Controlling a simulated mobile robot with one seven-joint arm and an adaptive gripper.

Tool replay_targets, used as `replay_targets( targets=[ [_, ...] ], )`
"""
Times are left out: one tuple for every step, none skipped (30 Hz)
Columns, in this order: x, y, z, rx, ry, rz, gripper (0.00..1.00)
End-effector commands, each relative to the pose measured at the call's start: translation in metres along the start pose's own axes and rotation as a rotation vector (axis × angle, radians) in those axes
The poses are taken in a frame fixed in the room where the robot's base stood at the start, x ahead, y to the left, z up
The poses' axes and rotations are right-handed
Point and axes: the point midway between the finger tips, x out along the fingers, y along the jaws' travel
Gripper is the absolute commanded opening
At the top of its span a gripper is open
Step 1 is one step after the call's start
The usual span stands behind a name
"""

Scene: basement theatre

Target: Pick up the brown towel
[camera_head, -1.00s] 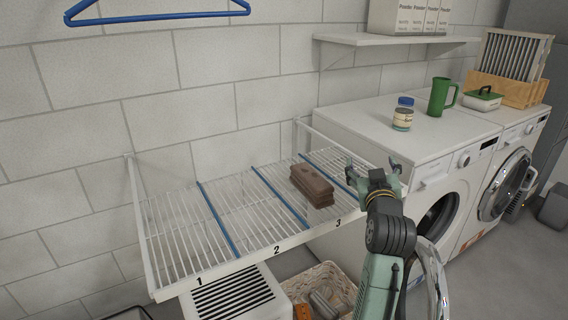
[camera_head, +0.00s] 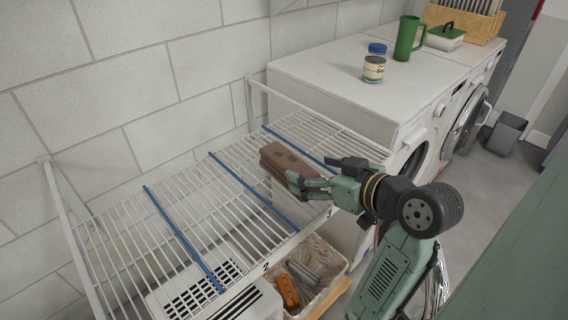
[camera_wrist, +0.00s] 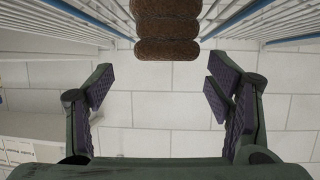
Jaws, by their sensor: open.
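The brown towel (camera_head: 284,164) is a folded stack lying on the white wire rack (camera_head: 150,232), between two blue divider bars near the right end. In the wrist view the towel (camera_wrist: 167,28) shows as stacked brown folds at the top centre, ahead of the jaws. My gripper (camera_head: 318,178) is at the towel's right side, over the rack's front edge. In the wrist view my gripper (camera_wrist: 161,95) has its fingers spread wide with nothing between them. In the head view the fingers partly overlap the towel's near end, and I cannot tell whether they touch it.
A white washing machine (camera_head: 330,82) stands right of the rack, with a jar (camera_head: 373,68), a green mug (camera_head: 407,38) and a green-lidded box (camera_head: 446,36) on top. Below the rack are a basket (camera_head: 335,268) and a white vented unit (camera_head: 165,295). A block wall stands behind.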

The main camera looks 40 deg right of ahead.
Motion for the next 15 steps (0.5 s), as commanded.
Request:
replay_targets(
  targets=[
    [0.009,-0.001,0.000,0.002,-0.001,-0.003,0.73],
    [0.014,-0.001,-0.001,0.002,0.000,-0.003,0.73],
    [0.019,0.000,0.000,0.003,-0.001,-0.002,0.73],
    [0.022,0.000,-0.001,0.002,0.000,-0.002,0.73],
    [0.025,0.000,-0.001,0.001,0.000,-0.002,0.73],
    [0.028,0.000,-0.001,0.000,0.000,-0.001,0.73],
    [0.030,0.000,-0.001,0.000,0.000,0.000,0.73],
    [0.031,0.000,-0.001,0.000,0.000,0.000,0.73],
    [0.034,-0.001,-0.001,0.001,0.000,0.000,0.73],
    [0.037,-0.001,-0.001,0.001,0.000,-0.001,0.73],
    [0.041,-0.002,-0.002,0.001,0.000,-0.002,0.73],
    [0.046,-0.003,-0.002,0.002,-0.001,-0.001,0.73],
    [0.051,-0.004,-0.002,0.003,0.000,-0.002,0.73],
    [0.056,-0.005,-0.002,0.003,-0.001,-0.003,0.73],
    [0.062,-0.006,-0.002,0.002,-0.001,-0.001,0.73]
  ],
)
